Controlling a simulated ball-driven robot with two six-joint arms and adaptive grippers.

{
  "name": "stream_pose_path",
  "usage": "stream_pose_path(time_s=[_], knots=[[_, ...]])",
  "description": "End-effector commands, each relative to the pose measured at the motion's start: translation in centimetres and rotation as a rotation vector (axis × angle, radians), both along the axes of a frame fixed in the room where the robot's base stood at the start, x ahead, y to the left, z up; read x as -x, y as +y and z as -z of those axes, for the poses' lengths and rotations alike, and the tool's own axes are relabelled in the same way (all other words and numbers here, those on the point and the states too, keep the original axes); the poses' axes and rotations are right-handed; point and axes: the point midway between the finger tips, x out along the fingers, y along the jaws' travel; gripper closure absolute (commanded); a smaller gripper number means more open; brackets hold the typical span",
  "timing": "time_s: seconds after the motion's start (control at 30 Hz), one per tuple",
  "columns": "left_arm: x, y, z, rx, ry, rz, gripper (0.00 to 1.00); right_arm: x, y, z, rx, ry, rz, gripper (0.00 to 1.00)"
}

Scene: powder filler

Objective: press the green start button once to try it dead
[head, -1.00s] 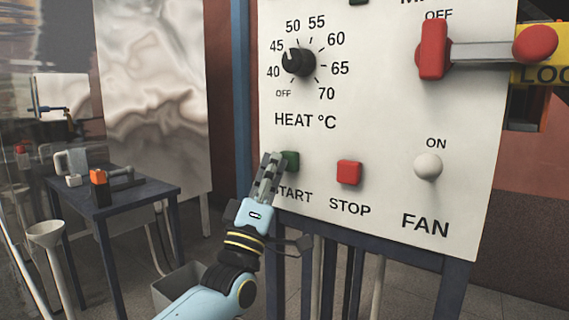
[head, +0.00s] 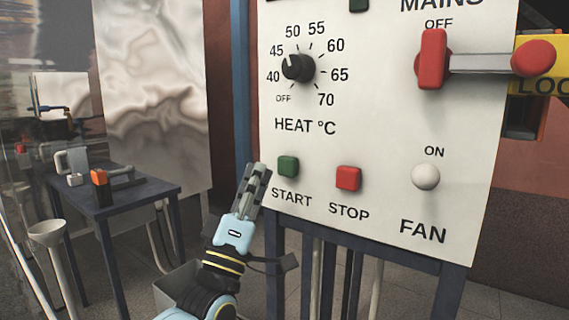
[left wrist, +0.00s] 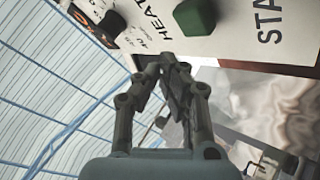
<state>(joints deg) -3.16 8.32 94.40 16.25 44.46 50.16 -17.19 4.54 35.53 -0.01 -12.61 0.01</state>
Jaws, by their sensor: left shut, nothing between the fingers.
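The green start button (head: 288,167) sits on the white control panel above the word START. It also shows in the left wrist view (left wrist: 195,16), near the top, beyond my fingertips. My left gripper (head: 258,172) is shut and empty, to the left of the button and apart from it, near the panel's left edge. Its closed fingers also show in the left wrist view (left wrist: 172,66). My right gripper is in neither view.
The panel also bears a red STOP button (head: 348,178), a white FAN knob (head: 425,176), a black HEAT dial (head: 298,68) pointing near 45, and a red MAINS handle (head: 433,58) beside OFF. A dark blue table (head: 140,192) with tools stands at left.

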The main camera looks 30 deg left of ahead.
Motion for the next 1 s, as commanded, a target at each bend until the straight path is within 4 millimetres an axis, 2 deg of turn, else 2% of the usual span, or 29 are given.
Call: stream_pose_path(time_s=[0.13,0.3,1.0], knots=[[1.5,0.1,-0.1,-0.001,0.001,0.001,1.0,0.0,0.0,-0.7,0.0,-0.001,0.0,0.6],[2.3,0.2,-0.1,0.0,0.0,0.0,1.0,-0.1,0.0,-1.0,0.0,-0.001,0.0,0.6],[2.3,0.2,0.0,0.0,0.0,0.0,1.0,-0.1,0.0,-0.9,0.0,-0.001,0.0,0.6]])
